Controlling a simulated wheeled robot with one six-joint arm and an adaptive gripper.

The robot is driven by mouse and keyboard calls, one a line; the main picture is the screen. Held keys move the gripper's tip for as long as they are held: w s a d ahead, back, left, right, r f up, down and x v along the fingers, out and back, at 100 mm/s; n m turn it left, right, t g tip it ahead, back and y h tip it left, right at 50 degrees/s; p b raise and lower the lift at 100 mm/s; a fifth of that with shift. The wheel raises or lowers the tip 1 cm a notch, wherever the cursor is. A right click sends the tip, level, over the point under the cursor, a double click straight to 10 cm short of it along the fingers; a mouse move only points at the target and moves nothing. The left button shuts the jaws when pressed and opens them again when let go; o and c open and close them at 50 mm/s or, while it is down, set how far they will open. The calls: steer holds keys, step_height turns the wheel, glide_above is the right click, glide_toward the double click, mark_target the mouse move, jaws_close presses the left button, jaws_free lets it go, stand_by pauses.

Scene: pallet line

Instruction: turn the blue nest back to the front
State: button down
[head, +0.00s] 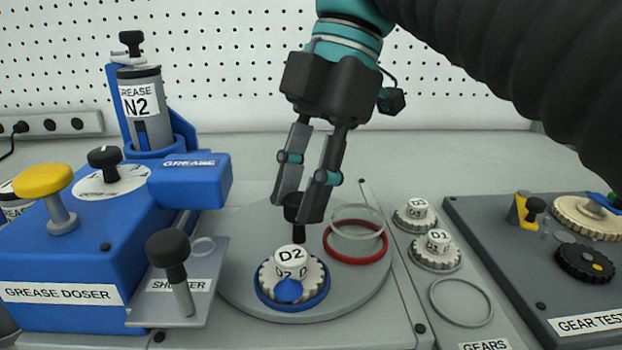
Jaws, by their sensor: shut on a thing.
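The blue nest (265,299) is a ring at the front of the round grey turntable (360,294). A cream gear marked D2 (291,258) sits in it, with a blue blob (288,291) on its front side. A red nest (355,258) lies to the right and further back on the turntable, with a clear ring (357,217) at it. My gripper (303,207) points down and is shut on the black knob (298,232) that stands up from the turntable behind the gear. The fingers hide part of the knob.
The blue grease doser (60,250) with its black-knobbed shutter (185,312) stands close on the left. Gears D3 (416,212) and D1 (437,245) and an empty ring seat (462,302) are on the right, beside the gear tester (560,290).

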stand_by(0.3)
steer(key=c, duration=0.9)
jaws_free()
steer(key=shift+o, duration=0.2)
